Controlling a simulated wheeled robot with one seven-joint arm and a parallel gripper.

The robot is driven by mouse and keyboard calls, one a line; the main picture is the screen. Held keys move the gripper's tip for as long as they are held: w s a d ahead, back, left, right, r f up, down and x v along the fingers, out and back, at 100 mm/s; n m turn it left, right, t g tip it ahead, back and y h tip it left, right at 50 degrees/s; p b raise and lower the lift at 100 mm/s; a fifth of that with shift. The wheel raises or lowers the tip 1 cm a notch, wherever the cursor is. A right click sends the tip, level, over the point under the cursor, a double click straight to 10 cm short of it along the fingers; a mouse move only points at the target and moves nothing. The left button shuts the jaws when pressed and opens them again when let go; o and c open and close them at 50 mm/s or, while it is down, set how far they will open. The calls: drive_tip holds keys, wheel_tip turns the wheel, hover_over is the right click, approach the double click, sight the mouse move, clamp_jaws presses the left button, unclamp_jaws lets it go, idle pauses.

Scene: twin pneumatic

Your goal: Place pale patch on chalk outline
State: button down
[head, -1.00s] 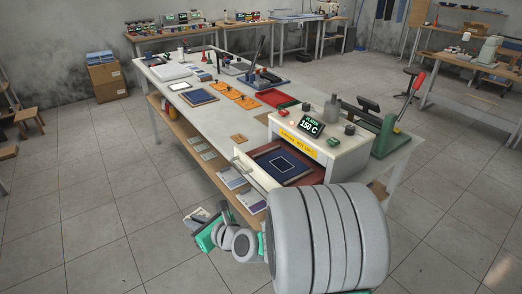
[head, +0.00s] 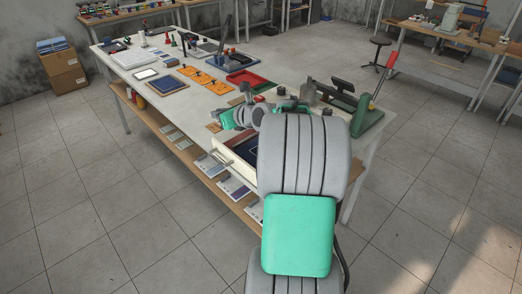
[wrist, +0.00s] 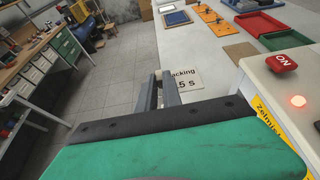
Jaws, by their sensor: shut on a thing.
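My gripper (wrist: 165,92) is shut on a pale flat piece (wrist: 186,78) printed with dark text, which I take to be the pale patch. It sticks out past the fingertips in the wrist view, partly hidden by them. In the head view my gripper (head: 228,119) is over the bench beside the white press, and the held piece cannot be made out there. The open press drawer holds a dark blue cloth (head: 249,146). My arm covers most of it, and the chalk outline does not show now.
The white press with a red ON button (wrist: 282,63) and lit lamp stands close at the right of the wrist view. A tan square (wrist: 240,51), red tray (wrist: 262,24) and orange plates (wrist: 208,14) lie on the bench. Cards (head: 233,187) lie on the lower shelf.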

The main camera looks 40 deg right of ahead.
drive_tip(key=s+d+f, duration=0.2)
drive_tip(key=s+f, duration=0.1)
drive_tip(key=s+d+f+p, duration=0.1)
drive_tip(key=s+d+f, duration=0.1)
drive_tip(key=s, duration=0.2)
drive_tip(key=s+d+f, duration=0.2)
drive_tip(key=s+f, duration=0.1)
drive_tip(key=shift+s+d+f, duration=0.3)
drive_tip(key=shift+s+d, duration=0.1)
drive_tip(key=shift+s+d+f, duration=0.1)
drive_tip(key=shift+s+f, duration=0.15)
drive_tip(key=shift+f, duration=0.05)
drive_tip(key=f, duration=0.2)
drive_tip(key=f+p, duration=0.1)
drive_tip(key=shift+s+d+f, duration=0.15)
drive_tip(key=shift+s+f, duration=0.05)
drive_tip(key=shift+f, duration=0.2)
drive_tip(key=c, duration=2)
unclamp_jaws()
drive_tip(key=shift+f, duration=0.1)
drive_tip(key=o, duration=0.5)
